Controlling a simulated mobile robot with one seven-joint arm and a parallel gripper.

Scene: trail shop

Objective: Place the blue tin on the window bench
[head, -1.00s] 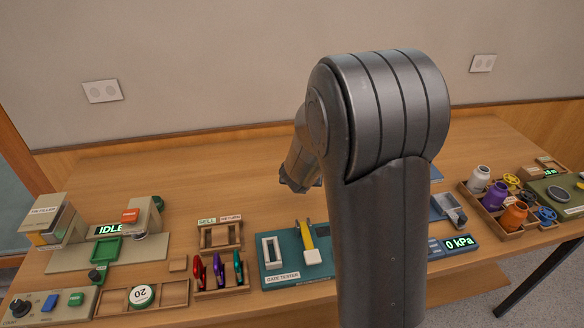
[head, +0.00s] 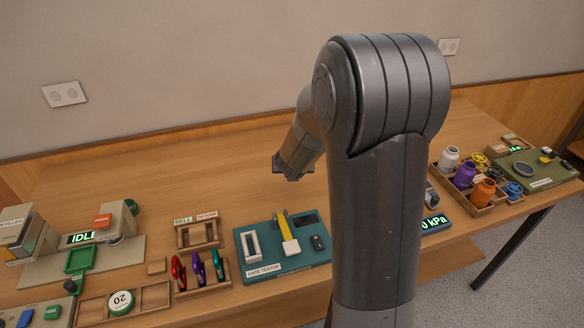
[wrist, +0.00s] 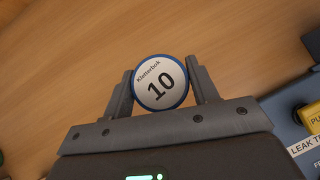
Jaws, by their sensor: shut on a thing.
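The blue tin (wrist: 158,98) shows in the wrist view as a round tin with a blue rim and a white lid reading "Kletterbok 10". My gripper (wrist: 161,80) is shut on it, with one finger on each side. Wood lies behind the tin in that view; I cannot tell how high the tin is above it. In the head view my wrist (head: 293,168) is over the wooden counter, and the fingers and the tin are hidden. I cannot make out the window bench in either current view.
The counter (head: 200,165) is clear towards the wall. Along its front stand a white-lidded tin marked 20 (head: 121,302) in a wooden tray, a rack of coloured carabiners (head: 200,270), a teal gate tester (head: 270,262) and a crate of bottles (head: 478,198). My arm hides part of the counter.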

